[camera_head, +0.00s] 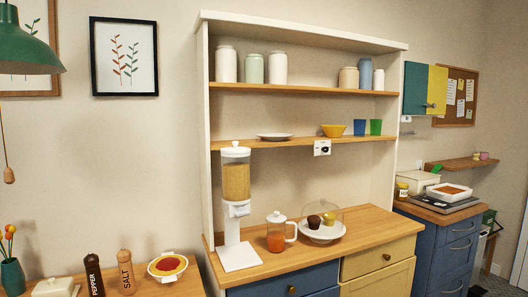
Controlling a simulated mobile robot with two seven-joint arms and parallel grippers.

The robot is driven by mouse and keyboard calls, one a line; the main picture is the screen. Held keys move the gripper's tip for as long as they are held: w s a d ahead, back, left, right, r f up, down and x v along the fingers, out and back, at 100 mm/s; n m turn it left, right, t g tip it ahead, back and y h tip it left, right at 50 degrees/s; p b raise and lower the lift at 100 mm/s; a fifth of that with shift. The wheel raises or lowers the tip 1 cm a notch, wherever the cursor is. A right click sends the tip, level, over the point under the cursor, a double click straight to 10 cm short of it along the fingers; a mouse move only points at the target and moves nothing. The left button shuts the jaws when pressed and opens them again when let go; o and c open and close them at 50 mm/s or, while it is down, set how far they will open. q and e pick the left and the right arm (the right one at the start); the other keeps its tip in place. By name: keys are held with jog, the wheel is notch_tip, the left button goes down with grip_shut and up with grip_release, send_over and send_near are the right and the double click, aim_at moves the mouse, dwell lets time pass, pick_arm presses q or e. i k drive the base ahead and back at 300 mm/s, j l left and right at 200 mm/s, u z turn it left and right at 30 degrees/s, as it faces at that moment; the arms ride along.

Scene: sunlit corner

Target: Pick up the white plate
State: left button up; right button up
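A shallow white plate (273,137) lies on the lower wooden shelf (290,143) of the white hutch, left of a yellow bowl (333,130). The plate is behind and a little right of the top of a cereal dispenser (235,185). Neither of my grippers is in view. A second white dish (321,235) with muffins under a clear dome stands on the counter below.
Blue and green cups (360,127) stand right of the bowl. Several jars (278,67) line the upper shelf (310,88). A jug (281,232) stands on the wooden counter (375,225). Salt and pepper mills (126,271) stand at lower left. A green lamp (25,50) hangs at upper left.

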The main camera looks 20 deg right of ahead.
aim_at(275, 138)
jog(key=i+l, duration=0.2)
jog(key=l, duration=0.5)
jog(key=i+l, duration=0.2)
jog(key=l, duration=0.45)
jog(key=i+l, duration=0.15)
jog(key=l, duration=0.55)
jog(key=i+l, duration=0.2)
jog(key=l, duration=0.45)
jog(key=i+l, duration=0.2)
jog(key=l, duration=0.5)
jog(key=i+l, duration=0.2)
jog(key=l, duration=0.45)
jog(key=i+l, duration=0.15)
jog(key=l, duration=0.55)
jog(key=i+l+u, duration=0.1)
jog(key=l, duration=0.6)
jog(key=i, duration=0.1)
